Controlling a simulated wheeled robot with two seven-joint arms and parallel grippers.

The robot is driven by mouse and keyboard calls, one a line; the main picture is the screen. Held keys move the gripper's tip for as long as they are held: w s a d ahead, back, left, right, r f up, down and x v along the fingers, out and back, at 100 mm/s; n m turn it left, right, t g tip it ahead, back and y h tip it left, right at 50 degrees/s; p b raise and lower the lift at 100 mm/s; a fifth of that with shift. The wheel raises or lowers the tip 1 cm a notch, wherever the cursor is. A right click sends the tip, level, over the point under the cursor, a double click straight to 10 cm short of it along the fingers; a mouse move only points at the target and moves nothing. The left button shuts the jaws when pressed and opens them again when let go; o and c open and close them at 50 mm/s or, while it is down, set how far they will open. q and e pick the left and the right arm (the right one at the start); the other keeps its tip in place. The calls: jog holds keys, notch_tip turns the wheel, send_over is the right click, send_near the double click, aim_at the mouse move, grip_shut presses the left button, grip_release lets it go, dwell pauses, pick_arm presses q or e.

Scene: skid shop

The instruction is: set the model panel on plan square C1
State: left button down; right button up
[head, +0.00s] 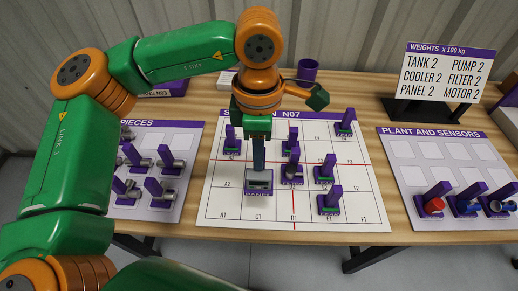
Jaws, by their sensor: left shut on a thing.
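The model panel (259,182), a grey block on a purple labelled base with an upright handle, is at the middle-left of the white plan board (212,207). My left gripper (257,150) points down over the board and is shut on the panel's handle. In the picture the panel lies just above the printed C1 label (258,218), right of A2. I cannot tell whether its base touches the board. The gripper and arm hide part of the board's top. My right gripper is not in view.
Several purple-based models stand on the plan, including one (292,170) close right of the panel and one (329,202) at lower right. A pieces board (187,135) lies left, a plant and sensors board (398,160) right. A weights sign (443,75) stands behind.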

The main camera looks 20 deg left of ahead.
aim_at(258, 178)
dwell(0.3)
pick_arm(q)
jog(key=shift+f+b, duration=2.7)
jog(key=shift+f, duration=0.05)
jog(key=shift+f, duration=0.1)
jog(key=shift+f+b, duration=1.7)
jog(key=shift+b, duration=0.05)
jog(key=shift+f+b, duration=0.75)
jog(key=shift+b, duration=0.05)
jog(key=c, duration=0.6)
grip_release()
